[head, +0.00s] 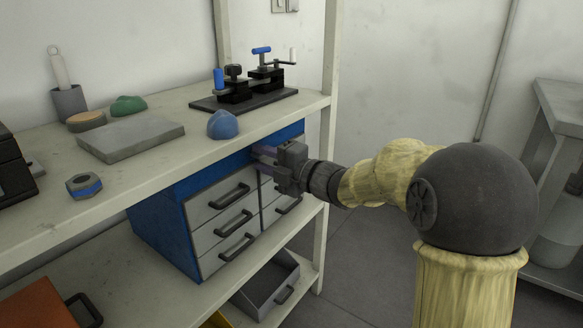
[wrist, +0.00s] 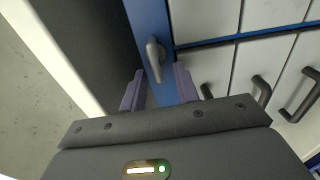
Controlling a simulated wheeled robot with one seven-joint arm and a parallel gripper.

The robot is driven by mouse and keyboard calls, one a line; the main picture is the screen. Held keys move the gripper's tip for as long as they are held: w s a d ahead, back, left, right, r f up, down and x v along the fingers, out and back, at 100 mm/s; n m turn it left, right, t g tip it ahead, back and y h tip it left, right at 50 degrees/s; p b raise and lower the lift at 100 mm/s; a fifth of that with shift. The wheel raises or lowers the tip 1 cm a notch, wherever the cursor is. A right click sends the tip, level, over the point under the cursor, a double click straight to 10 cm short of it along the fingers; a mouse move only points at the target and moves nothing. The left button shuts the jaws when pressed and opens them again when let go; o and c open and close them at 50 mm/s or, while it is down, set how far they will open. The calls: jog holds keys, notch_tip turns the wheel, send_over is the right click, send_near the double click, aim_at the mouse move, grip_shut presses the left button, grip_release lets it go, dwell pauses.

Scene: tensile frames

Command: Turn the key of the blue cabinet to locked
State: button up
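The blue cabinet (head: 165,228) stands on the middle shelf, with grey drawers and dark handles on its front. My gripper (head: 266,156) is at the upper part of the cabinet front, just below the upper shelf. In the wrist view, a grey key (wrist: 154,58) sits on a blue upright strip of the cabinet. My two purple fingers (wrist: 158,84) are spread apart, with the key's lower end close to the gap between their tips. I see no finger touching the key. In the head view the key is hidden behind my gripper.
The upper shelf (head: 60,218) runs close above my gripper. It carries a blue lump (head: 222,124), a grey slab (head: 130,140) and a clamp fixture (head: 245,98). A shelf post (head: 327,140) stands right of the cabinet. A grey bin (head: 268,285) sits below.

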jog(key=p+v, duration=0.4)
jog(key=v, duration=1.3)
jog(key=shift+p, duration=0.4)
jog(key=shift+f, duration=0.1)
jog(key=d+f+m+h+p, duration=0.4)
jog(key=d+m+h+p, duration=0.3)
jog(key=m+h, duration=0.85)
jog(key=s+a+f+m+g+y+p, duration=0.1)
jog(key=s+f+m+g+p, duration=0.1)
jog(key=s+m+g, duration=0.35)
jog(key=s+a+f+m+g+p, duration=0.1)
jog(key=s+f+m+g+p, duration=0.15)
jog(key=s+m, duration=0.55)
jog(key=w+p+v, duration=0.2)
jog(key=p+v, duration=1)
jog(key=w+r+p+v, duration=0.1)
jog(key=w+p+v, duration=0.2)
jog(key=p+v, duration=1)
jog(key=w+d+r+p+v, duration=0.1)
jog(key=w+p+v, duration=0.2)
jog(key=p+v, duration=0.9)
jog(key=shift+r+p, duration=0.4)
jog(key=shift+p, duration=0.2)
